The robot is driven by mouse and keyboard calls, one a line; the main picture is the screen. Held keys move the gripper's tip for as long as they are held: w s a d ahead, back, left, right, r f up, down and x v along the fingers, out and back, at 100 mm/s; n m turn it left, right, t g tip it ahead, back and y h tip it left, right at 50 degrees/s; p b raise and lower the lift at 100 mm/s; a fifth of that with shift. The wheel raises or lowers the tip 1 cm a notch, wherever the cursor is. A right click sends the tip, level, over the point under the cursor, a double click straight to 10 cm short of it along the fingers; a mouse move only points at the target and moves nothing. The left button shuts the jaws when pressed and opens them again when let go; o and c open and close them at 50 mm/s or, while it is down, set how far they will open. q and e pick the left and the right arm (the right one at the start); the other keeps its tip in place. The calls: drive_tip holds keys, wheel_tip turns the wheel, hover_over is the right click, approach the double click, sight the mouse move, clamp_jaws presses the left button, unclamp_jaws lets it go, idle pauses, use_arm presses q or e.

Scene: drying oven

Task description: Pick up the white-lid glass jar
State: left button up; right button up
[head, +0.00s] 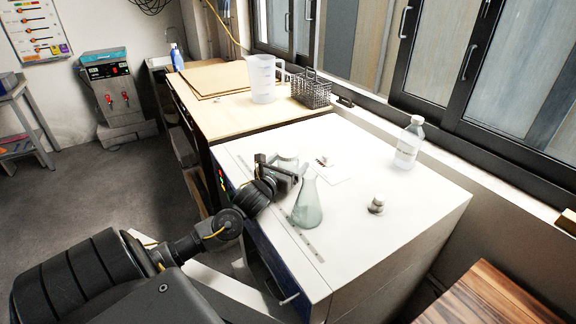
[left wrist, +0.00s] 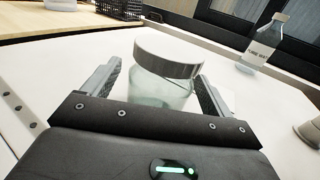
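The glass jar (left wrist: 158,88) stands upright on the white bench top, with its broad lid (left wrist: 168,66) looking grey with a pale top in the left wrist view. In the head view the jar (head: 288,160) is partly hidden behind my left gripper (head: 290,172). My left gripper (left wrist: 160,92) is open, with one finger on each side of the jar. A gap shows at the left finger; the right finger is nearer, and contact there cannot be told. My right gripper is not in view.
A conical flask (head: 308,206) stands close beside my left gripper. A labelled bottle (head: 410,143) stands by the window, and a small metallic piece (head: 376,204) lies to the right. A plastic jug (head: 263,80) and wire basket (head: 312,92) stand on the wooden table behind.

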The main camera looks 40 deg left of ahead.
use_arm(q)
drive_tip(key=c, duration=1)
drive_tip(key=shift+r, duration=0.6)
drive_tip(key=shift+s+a+r+b, duration=0.1)
drive_tip(key=shift+s+a+r, duration=0.75)
drive_tip(key=shift+s+r, duration=1.25)
drive_tip(key=shift+s+a+r+b, duration=0.1)
drive_tip(key=shift+s+a+r, duration=0.7)
drive_tip(key=shift+s+r, duration=1.25)
drive_tip(key=shift+s+a+r+b, duration=0.1)
drive_tip(key=shift+s+a+r, duration=0.75)
drive_tip(key=shift+s+r, duration=1.25)
drive_tip(key=shift+s+f, duration=0.3)
drive_tip(key=shift+f, duration=0.05)
